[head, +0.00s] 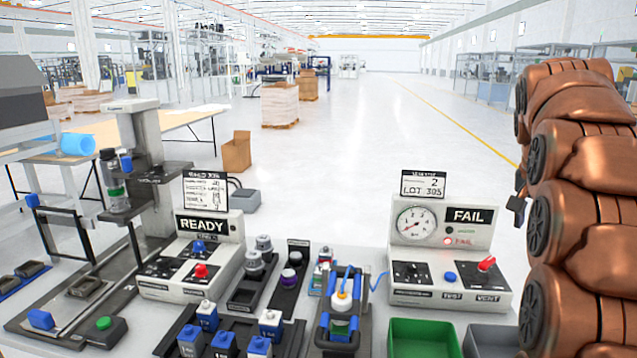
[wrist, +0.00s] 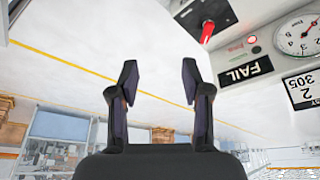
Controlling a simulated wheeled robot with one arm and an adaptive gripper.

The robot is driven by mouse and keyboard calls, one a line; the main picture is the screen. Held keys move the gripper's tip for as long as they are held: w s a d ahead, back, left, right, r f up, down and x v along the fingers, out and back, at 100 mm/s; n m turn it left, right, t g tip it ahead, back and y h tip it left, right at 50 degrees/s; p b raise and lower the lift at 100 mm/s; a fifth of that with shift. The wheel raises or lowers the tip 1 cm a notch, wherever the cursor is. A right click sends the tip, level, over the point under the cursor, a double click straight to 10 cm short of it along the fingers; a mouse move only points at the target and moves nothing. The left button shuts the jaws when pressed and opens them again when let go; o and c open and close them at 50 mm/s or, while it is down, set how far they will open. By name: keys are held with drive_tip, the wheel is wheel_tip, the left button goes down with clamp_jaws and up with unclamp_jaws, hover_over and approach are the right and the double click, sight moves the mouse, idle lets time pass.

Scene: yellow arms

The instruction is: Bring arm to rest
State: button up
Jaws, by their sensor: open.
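My gripper (wrist: 160,85) shows in the wrist view with its two dark fingers apart and nothing between them. In the head view my copper-coloured arm (head: 585,190) is folded up along the right edge. A small dark part of the gripper shows at the arm's left side, to the right of the FAIL tester (head: 440,255). The gripper touches nothing that I can see. In the wrist view, which is turned over, the tester's FAIL sign (wrist: 246,70) and red lever (wrist: 207,32) lie beyond the fingers at the upper right.
The READY box (head: 195,250) stands left of the tester. Several blue-and-white blocks (head: 222,343), a clamp fixture (head: 340,310) and a green bin (head: 422,338) fill the bench front. A grey bin (head: 490,340) is beside the arm. Open floor (head: 400,120) lies behind the bench.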

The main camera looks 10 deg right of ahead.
drive_tip(key=s+a+f+n+g+y+b, duration=0.1)
drive_tip(key=s+a+f+n+b, duration=0.3)
drive_tip(key=a+f, duration=0.6)
drive_tip(key=s+a+f+n+g+y+b, duration=0.1)
drive_tip(key=s+a+f+n+y+b, duration=0.15)
drive_tip(key=s+a+f, duration=0.7)
drive_tip(key=s+a+f+n+g+b, duration=0.3)
drive_tip(key=s+a+f+n, duration=0.3)
drive_tip(key=s+a+f, duration=0.9)
wheel_tip(320, 180, up, 16)
drive_tip(key=d+t+p, duration=0.1)
drive_tip(key=p, duration=1.2)
drive_tip(key=shift+w+p, duration=0.4)
drive_tip(key=shift+f, duration=0.1)
